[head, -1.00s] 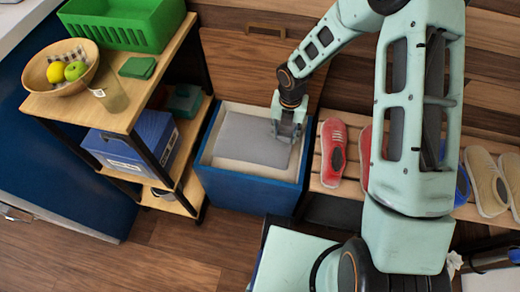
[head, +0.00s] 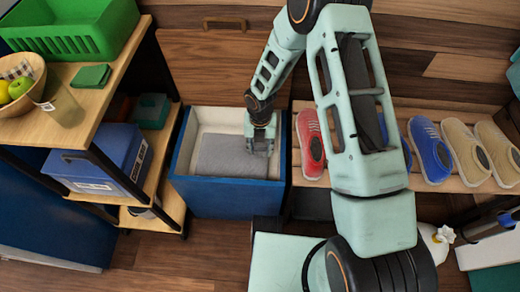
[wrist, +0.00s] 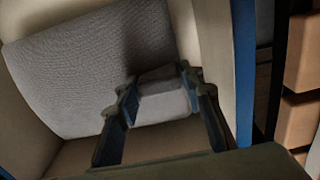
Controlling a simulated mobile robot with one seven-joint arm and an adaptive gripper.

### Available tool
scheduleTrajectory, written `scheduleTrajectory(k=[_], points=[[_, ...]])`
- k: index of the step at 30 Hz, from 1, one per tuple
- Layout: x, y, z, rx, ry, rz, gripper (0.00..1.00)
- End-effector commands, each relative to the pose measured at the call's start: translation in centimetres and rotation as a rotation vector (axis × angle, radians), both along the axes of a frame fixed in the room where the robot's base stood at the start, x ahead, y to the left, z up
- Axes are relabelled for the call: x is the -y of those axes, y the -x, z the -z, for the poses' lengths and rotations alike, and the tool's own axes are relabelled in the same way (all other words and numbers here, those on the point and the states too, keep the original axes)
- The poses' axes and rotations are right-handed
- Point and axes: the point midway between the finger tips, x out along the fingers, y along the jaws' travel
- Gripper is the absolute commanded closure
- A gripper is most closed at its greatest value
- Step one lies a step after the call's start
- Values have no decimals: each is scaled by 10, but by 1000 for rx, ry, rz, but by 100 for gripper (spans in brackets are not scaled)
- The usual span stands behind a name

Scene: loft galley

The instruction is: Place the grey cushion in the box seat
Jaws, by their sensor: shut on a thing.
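The grey cushion (head: 232,157) is inside the open blue box seat (head: 226,196), toward its front, below the rim. The box has a cream inside, with bare space behind the cushion. My gripper (head: 260,147) reaches down into the box at its right side. In the wrist view my gripper (wrist: 160,88) is shut on an edge of the cushion (wrist: 90,70), with a pinched fold between the fingers. The cushion looks tilted there. I cannot tell whether it rests on the box floor.
A wooden shelf unit (head: 88,118) stands close to the left of the box, holding a green crate (head: 75,35) and a blue bin (head: 100,160). A slatted rack with several shoes (head: 430,150) is to the right. A wooden panel with a handle (head: 225,24) rises behind.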

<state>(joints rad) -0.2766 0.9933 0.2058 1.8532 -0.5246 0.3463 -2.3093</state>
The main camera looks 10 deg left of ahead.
Motion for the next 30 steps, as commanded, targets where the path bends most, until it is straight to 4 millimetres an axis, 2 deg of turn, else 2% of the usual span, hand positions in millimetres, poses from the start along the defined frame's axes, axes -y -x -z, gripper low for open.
scheduleTrajectory(k=[5, 6, 10, 20, 23, 30], points=[[0, 0, 3, 0, 0, -1, 100], [0, 0, 2, -1, 0, -1, 60], [0, 0, 1, -1, 0, -1, 47], [0, 0, -3, 0, 0, 0, 47], [0, 0, -16, 1, -1, 0, 47], [0, -1, -68, 2, -2, 1, 47]])
